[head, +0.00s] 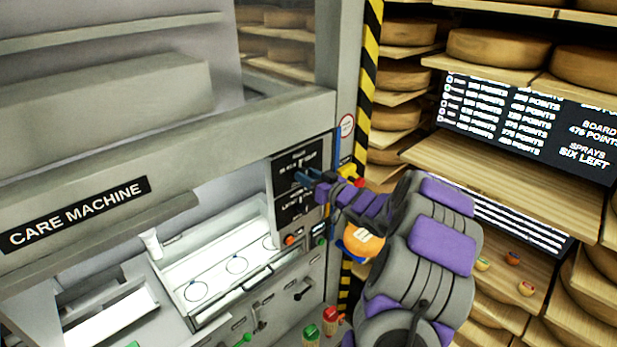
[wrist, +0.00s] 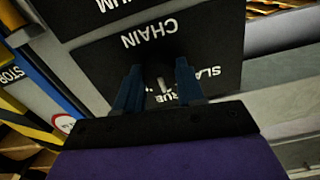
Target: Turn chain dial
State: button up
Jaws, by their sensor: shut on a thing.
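In the head view my gripper (head: 304,179) reaches from the right to the black dial panels on the care machine (head: 75,215). The dial itself is hidden there behind the fingers.
An open tray with ring marks (head: 225,235) lies left of the panels, with a white cup (head: 151,243) at its edge. Small levers (head: 303,290) sit below. Shelves of cheese wheels (head: 495,48) and a black points board (head: 530,120) stand at the right.

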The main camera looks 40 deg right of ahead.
jog(key=shift+c, duration=0.7)
jog(key=shift+r, duration=0.1)
jog(key=shift+r+m+p, duration=0.1)
jog(key=shift+m+p, duration=0.3)
jog(key=shift+p, duration=0.75)
jog(key=o, duration=1)
jog(key=shift+d+f, duration=0.2)
jog(key=s, duration=0.5)
jog(key=s+d+b, duration=0.1)
jog(key=s, duration=1.1)
jog(key=shift+s+d+f, duration=0.1)
jog(key=shift+s+d, duration=0.05)
jog(key=shift+d, duration=0.05)
